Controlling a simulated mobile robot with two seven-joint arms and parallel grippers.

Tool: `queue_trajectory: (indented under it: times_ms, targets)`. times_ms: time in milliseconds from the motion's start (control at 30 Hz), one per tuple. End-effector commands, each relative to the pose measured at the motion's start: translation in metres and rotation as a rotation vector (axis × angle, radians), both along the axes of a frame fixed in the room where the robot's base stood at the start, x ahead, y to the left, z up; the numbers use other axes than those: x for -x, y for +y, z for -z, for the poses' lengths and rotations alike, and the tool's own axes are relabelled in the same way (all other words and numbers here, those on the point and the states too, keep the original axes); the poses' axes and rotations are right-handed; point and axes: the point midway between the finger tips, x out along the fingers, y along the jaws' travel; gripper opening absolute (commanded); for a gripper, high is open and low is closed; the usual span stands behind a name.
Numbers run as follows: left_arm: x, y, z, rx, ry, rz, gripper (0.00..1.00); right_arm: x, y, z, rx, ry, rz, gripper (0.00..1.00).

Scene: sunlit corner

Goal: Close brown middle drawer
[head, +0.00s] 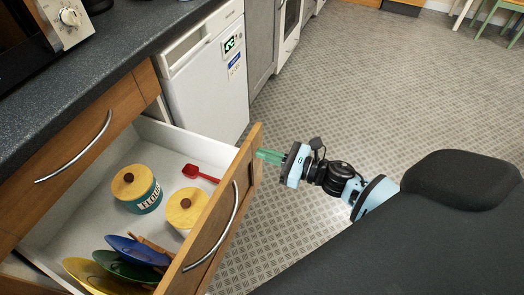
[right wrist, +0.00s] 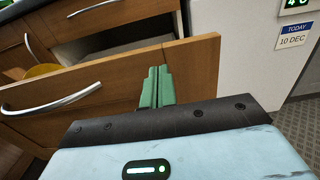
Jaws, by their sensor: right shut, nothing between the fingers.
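The brown middle drawer (head: 219,232) stands pulled out well away from the cabinet, with a silver bar handle on its front. In the right wrist view the drawer front (right wrist: 120,98) fills the middle. My right gripper (head: 262,155) is shut and empty, with its green fingertips at the outer face of the drawer front near its far end. In the right wrist view the fingers (right wrist: 156,82) are together against or just in front of the wood; I cannot tell if they touch. My left gripper is not in view.
The drawer holds a flour canister (head: 139,191), a second lidded canister (head: 187,207), a red scoop (head: 201,173) and several coloured plates (head: 138,250). A closed drawer (head: 83,147) sits above, under the dark worktop (head: 105,50). A white appliance (head: 208,85) stands beyond.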

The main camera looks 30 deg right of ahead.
Motion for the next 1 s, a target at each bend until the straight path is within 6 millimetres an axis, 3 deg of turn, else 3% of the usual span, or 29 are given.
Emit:
queue_trajectory:
  times_ms: [200,767,1000]
  targets:
    - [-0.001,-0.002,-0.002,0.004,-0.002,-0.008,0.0,-0.012,0.009,0.0,0.0,0.0,0.0,0.0]
    - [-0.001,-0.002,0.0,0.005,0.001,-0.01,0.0,-0.015,0.011,0.001,-0.002,0.001,0.0,0.0]
    - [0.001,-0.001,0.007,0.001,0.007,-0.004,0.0,-0.029,0.021,0.001,-0.002,-0.001,0.0,0.0]
